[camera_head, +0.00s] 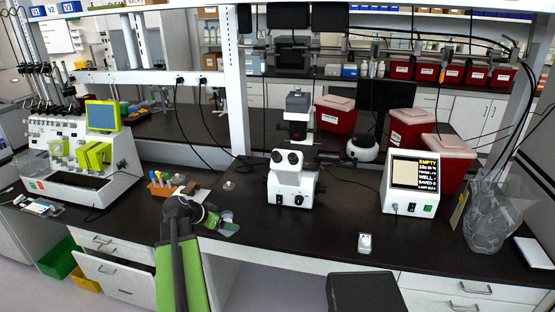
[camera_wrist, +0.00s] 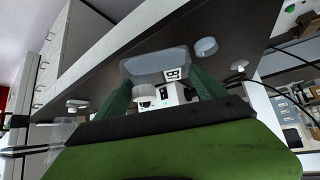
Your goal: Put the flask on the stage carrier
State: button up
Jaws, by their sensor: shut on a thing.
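My gripper (camera_head: 220,222) is at the front edge of the bench, left of the microscope. It is shut on the flask (camera_head: 230,229), a small, flat, see-through piece at its tip. In the wrist view, the flask (camera_wrist: 157,62) shows as a pale translucent block near the ends of the two dark green fingers (camera_wrist: 165,88). The white microscope (camera_head: 292,182) stands mid-bench, apart from the gripper and to its right. It also shows between the fingers in the wrist view (camera_wrist: 160,97). I cannot clearly make out the stage carrier on it.
A small clear round dish (camera_head: 229,185) lies between gripper and microscope. An orange rack (camera_head: 160,188) with tubes stands behind the arm. The bench front between is clear.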

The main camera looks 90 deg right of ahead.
aim_at(328, 156)
jog(key=u, duration=0.8)
jog(key=k, duration=1.05)
jog(key=u, duration=0.3)
